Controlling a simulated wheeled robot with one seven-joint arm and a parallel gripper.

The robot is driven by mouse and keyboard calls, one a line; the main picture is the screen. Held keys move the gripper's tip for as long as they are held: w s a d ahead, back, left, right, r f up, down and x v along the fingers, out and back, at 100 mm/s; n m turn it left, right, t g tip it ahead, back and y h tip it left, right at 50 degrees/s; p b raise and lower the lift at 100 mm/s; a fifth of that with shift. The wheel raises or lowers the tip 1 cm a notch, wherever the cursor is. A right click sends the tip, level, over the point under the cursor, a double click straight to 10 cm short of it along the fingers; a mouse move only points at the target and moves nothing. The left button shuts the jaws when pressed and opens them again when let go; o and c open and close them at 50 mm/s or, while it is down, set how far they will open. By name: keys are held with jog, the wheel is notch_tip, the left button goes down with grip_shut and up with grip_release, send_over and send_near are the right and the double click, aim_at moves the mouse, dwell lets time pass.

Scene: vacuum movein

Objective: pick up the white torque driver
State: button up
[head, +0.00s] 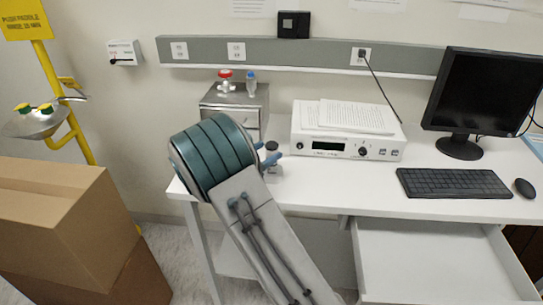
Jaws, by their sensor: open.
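I cannot make out a white torque driver in the head view. My arm, with a teal banded joint, reaches up from the bottom over the left end of the white desk (345,192) and hides part of the desk top. I cannot tell what the blue part belongs to.
A metal box (236,101) with a red-topped item (225,76), a white instrument (346,147), a monitor (479,98), keyboard (453,182) and mouse (524,188) are on the desk. An open drawer (435,262) juts out below. Cardboard boxes (60,215) stand left.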

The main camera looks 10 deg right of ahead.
aim_at(272, 144)
jog(key=x, duration=0.3)
jog(key=shift+r, duration=0.1)
jog(key=shift+a, duration=0.1)
jog(key=c, duration=1.2)
jog(key=shift+o, duration=0.2)
jog(key=shift+r, duration=0.8)
notch_tip(272, 144, up, 3)
jog(key=shift+f+b, duration=0.15)
jog(key=shift+b, duration=0.25)
jog(key=s+d+r+p, duration=0.2)
jog(key=s+d+r, duration=0.5)
jog(key=d+r, duration=0.2)
jog(key=shift+s+r+p, duration=0.3)
jog(key=shift+s+r, duration=0.1)
jog(key=shift+r, duration=1)
jog(key=shift+a, duration=0.1)
